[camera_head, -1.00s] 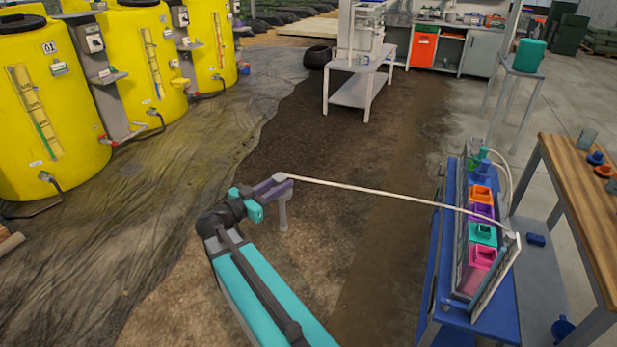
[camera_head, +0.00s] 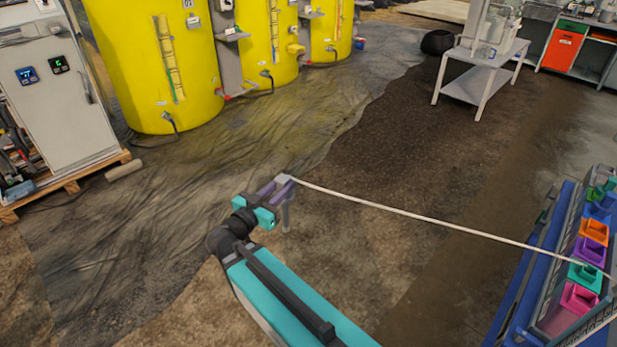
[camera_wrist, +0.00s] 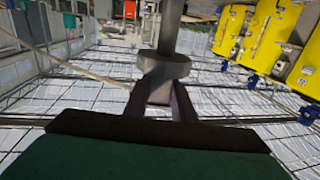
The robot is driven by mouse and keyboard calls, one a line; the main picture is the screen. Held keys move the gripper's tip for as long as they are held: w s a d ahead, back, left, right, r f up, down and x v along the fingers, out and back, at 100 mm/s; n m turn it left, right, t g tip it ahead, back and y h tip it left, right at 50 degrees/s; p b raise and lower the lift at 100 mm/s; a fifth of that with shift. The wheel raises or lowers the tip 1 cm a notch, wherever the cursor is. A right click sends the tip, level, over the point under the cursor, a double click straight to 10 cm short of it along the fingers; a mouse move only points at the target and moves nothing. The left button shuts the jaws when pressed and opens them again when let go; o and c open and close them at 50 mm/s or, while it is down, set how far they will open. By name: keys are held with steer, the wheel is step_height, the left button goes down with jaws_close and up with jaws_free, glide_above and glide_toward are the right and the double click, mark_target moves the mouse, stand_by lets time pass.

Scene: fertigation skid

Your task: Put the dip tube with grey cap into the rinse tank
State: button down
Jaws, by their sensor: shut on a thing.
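My gripper (camera_head: 274,192) is shut on the dip tube with the grey cap (camera_head: 285,180). The grey tube (camera_head: 287,217) hangs down below the cap, over open floor. A pale hose runs from the cap to the right. In the wrist view the fingers (camera_wrist: 160,105) close against the grey cap (camera_wrist: 165,65), and the tube (camera_wrist: 170,25) extends away from them. Large yellow tanks (camera_head: 160,62) stand at the upper left, well apart from the gripper. I cannot tell which tank is the rinse tank.
The pale hose (camera_head: 420,215) stretches above the floor to a rack of coloured compartments (camera_head: 578,297) on a blue cart at the right. A control cabinet (camera_head: 55,95) stands on a pallet at the left. A grey table (camera_head: 478,78) stands behind. The middle floor is clear.

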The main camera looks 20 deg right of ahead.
mark_target(274, 195)
steer(key=a, duration=0.1)
steer(key=a+t, duration=0.1)
steer(key=a, duration=0.1)
steer(key=shift+s+a+f+n+y, duration=0.1)
steer(key=shift+s+a+n+y, duration=0.05)
steer(key=shift+n+y, duration=0.25)
